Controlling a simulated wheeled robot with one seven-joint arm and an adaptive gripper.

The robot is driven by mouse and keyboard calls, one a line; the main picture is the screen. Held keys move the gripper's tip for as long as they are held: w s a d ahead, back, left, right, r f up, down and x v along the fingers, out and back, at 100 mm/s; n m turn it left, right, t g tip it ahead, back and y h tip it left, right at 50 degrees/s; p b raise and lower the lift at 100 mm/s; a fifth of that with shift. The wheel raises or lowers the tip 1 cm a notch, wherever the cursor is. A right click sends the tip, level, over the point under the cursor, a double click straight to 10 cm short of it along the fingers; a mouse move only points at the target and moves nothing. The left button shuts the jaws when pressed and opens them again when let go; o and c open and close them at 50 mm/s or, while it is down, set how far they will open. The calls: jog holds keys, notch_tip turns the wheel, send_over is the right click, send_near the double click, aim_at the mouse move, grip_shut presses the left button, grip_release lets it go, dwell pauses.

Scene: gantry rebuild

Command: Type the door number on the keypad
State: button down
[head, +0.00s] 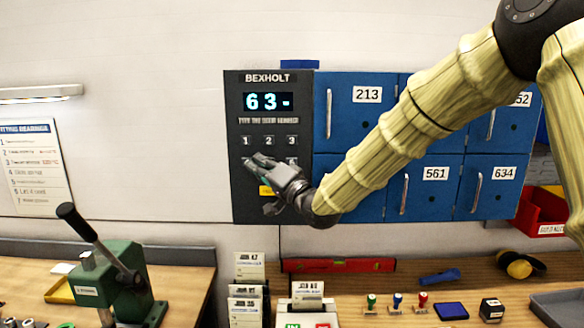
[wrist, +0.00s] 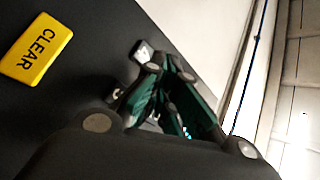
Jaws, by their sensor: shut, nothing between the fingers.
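The dark keypad panel (head: 237,200) marked BEXHOLT is on the wall left of the blue lockers. Its display (head: 267,102) reads "63-". The keys 1, 2 and 3 (head: 268,141) show in the top row; most lower keys are hidden behind my gripper. The yellow CLEAR key (head: 265,191) is partly covered in the head view and plain in the wrist view (wrist: 37,48). My gripper (head: 258,161) is shut and empty, its fingertips at the keypad's left column. In the wrist view its fingers (wrist: 156,72) point at a pale key (wrist: 143,50); I cannot tell whether they touch.
Blue locker doors carry number labels 213 (head: 367,94), 561 (head: 435,174) and 634 (head: 503,173); another is partly hidden by my arm. Below stand a green press (head: 122,280), card holders (head: 249,290), a red level (head: 338,265) and several stamps.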

jog(key=shift+a+f+b, duration=0.25)
jog(key=shift+a+f, duration=0.1)
jog(key=shift+a, duration=0.3)
jog(key=shift+a+f+b, duration=0.25)
jog(key=shift+a+f, duration=0.05)
jog(key=shift+a, duration=0.4)
jog(key=shift+a+f+b, duration=0.25)
jog(key=shift+a+f, duration=0.1)
jog(key=shift+a, duration=0.3)
jog(key=shift+w, duration=0.2)
jog(key=shift+w, duration=0.25)
jog(key=shift+w, duration=0.35)
jog(key=shift+s, duration=0.2)
jog(key=shift+s+b, duration=0.35)
jog(key=shift+s, duration=0.3)
jog(key=shift+s+b, duration=0.65)
jog(key=shift+s, duration=1.85)
